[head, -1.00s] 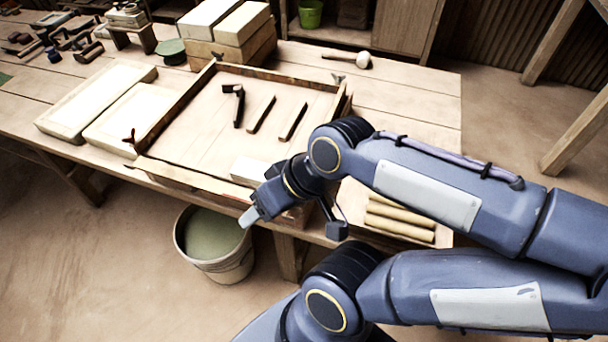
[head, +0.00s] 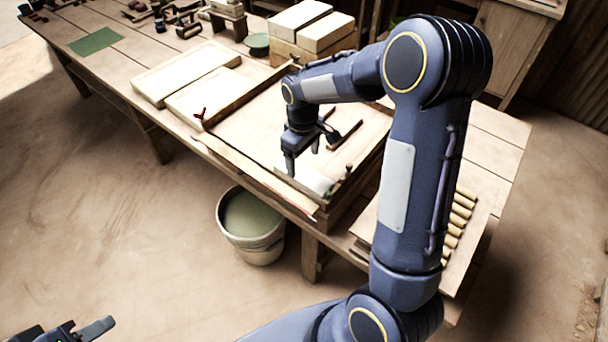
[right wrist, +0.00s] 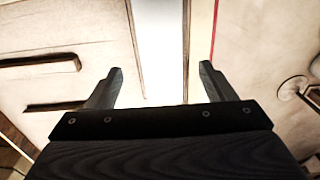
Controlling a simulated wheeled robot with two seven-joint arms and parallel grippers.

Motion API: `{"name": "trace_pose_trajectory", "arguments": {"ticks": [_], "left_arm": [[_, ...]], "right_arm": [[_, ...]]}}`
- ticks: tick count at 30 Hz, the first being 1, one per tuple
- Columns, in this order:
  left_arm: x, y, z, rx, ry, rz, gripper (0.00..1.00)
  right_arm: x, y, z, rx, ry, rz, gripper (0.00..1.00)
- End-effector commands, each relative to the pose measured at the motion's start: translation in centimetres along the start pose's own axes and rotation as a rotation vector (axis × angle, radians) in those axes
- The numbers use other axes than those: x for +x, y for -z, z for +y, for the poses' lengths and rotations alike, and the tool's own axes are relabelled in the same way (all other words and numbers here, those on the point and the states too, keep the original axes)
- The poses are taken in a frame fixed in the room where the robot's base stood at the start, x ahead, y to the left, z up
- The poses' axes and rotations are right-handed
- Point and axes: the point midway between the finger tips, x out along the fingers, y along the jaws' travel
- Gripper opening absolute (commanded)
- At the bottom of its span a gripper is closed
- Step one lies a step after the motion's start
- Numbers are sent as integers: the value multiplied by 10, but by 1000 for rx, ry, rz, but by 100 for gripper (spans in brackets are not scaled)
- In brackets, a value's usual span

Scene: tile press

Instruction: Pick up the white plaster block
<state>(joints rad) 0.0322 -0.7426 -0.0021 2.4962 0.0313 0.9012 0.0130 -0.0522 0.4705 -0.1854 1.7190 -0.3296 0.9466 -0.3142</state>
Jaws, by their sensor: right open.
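The white plaster block (head: 312,180) lies in the near part of the wooden tray (head: 262,172), by its front wall. My right gripper (head: 303,160) points down over the block, its fingers open. In the right wrist view the block (right wrist: 161,45) runs as a bright white strip between the two open fingertips (right wrist: 161,70), with a gap on each side. I cannot tell how far above it the fingertips are. Part of my left gripper (head: 88,330) shows at the bottom left corner, away from the table; its jaw state is unclear.
A bucket of green liquid (head: 252,222) stands on the floor before the table. Rolled rods (head: 458,222) lie on a board at the right. Pale slabs (head: 186,72) lie left of the tray, and stacked blocks (head: 312,28) stand behind. Dark tools lie inside the tray.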

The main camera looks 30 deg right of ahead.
Motion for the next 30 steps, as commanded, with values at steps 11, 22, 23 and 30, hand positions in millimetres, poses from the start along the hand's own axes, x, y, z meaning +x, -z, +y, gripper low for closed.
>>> {"name": "trace_pose_trajectory", "arguments": {"ticks": [11,22,23,30], "left_arm": [[-9,4,4,0,0,0,39],[-9,4,4,0,0,0,39],[-9,4,4,0,0,0,39],[-9,4,4,0,0,0,39]], "right_arm": [[51,-4,-2,2,1,-2,77],[59,-3,-2,2,1,2,72],[59,-3,-2,2,1,2,68],[59,-3,-2,2,1,2,36]]}}
